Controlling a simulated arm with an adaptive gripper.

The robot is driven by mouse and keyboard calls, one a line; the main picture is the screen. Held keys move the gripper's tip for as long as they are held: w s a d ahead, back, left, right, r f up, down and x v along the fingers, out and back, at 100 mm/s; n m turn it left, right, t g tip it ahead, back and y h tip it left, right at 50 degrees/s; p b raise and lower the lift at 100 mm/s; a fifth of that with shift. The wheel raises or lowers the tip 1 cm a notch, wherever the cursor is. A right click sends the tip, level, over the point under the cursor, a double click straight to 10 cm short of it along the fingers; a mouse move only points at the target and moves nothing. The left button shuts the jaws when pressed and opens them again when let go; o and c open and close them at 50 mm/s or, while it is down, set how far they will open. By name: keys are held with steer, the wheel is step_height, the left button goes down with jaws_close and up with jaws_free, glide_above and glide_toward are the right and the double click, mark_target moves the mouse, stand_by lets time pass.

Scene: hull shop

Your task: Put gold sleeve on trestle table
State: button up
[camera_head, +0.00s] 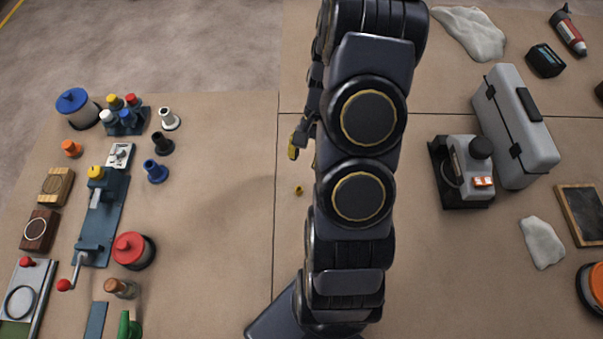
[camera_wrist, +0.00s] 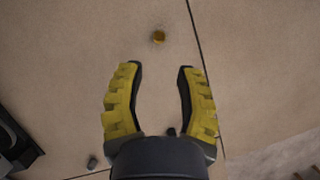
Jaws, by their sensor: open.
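The gold sleeve (camera_head: 299,190) is a small ring-like piece on the tan work surface (camera_head: 235,215), just right of a dark seam and left of my arm in the head view. It also shows in the wrist view (camera_wrist: 159,37), beyond the fingertips and roughly centred between them. My gripper (camera_wrist: 159,68), with yellow ridged pads, is open and empty, apart from the sleeve. In the head view my gripper (camera_head: 297,148) is mostly hidden behind my arm. I cannot tell which part of the surface is the trestle table.
A grey case (camera_head: 517,125) and a black-and-grey machine (camera_head: 466,170) stand at the right. The surface around the sleeve is clear.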

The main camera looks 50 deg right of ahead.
steer(key=a+r+n+h, duration=0.1)
steer(key=a+r+n, duration=0.2)
steer(key=a+r, duration=0.3)
steer(key=a+r+n+h, duration=0.1)
steer(key=a+r+n, duration=0.25)
steer(key=r, duration=0.45)
steer(key=s+a+r+n+h, duration=0.2)
steer(key=s+a+r+n, duration=0.5)
steer(key=s, duration=0.3)
steer(key=shift+s+a+r+n, duration=0.35)
steer(key=shift+a+r, duration=0.1)
steer(key=shift+a, duration=0.35)
